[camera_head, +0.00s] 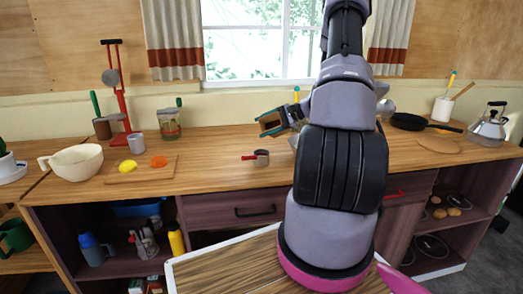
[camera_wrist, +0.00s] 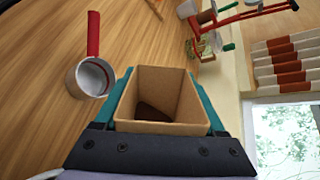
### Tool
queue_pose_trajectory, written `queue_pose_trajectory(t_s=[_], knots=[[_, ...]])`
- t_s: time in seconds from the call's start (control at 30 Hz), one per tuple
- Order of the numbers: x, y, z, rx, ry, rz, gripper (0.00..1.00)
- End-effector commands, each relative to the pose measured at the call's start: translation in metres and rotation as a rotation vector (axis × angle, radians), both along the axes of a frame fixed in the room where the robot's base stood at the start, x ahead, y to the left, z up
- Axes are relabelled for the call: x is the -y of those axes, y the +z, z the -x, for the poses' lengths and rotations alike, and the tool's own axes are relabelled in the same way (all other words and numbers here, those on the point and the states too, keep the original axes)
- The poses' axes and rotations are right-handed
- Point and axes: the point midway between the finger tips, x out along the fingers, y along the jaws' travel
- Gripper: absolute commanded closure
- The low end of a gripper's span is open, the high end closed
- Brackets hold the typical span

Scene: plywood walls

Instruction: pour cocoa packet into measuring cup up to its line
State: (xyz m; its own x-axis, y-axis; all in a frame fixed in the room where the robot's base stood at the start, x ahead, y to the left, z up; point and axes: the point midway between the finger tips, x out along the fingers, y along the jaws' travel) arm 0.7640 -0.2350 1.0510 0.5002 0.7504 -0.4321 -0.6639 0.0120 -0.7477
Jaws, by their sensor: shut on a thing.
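The measuring cup (camera_head: 262,157) is small and grey with a red handle. It stands on the wooden counter in the head view, below my gripper in the picture. My gripper (camera_head: 272,124) is shut on the cocoa packet (camera_wrist: 160,92), an open cardboard box between the teal fingers (camera_wrist: 163,105). Dark brown cocoa (camera_wrist: 153,113) shows deep inside it. The packet is held above the counter, apart from the cup.
A cutting board (camera_head: 140,175) with a lemon (camera_head: 128,166) and an orange item (camera_head: 158,161) lies to the left, near a cream bowl (camera_head: 75,163). A glass jar (camera_head: 169,123) stands behind. A frying pan (camera_head: 410,121) is at right. Counter around the cup is clear.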

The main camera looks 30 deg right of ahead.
Motion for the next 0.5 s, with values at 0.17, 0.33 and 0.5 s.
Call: queue_pose_trajectory(t_s=[0.17, 0.33, 0.5], knots=[[-0.0002, -0.001, -0.0001, 0.008, 0.0, 0.009, 1.0], [-0.0004, -0.0022, 0.0001, 0.015, 0.0, 0.017, 1.0], [-0.0006, -0.0034, 0.0002, 0.023, 0.001, 0.027, 1.0]])
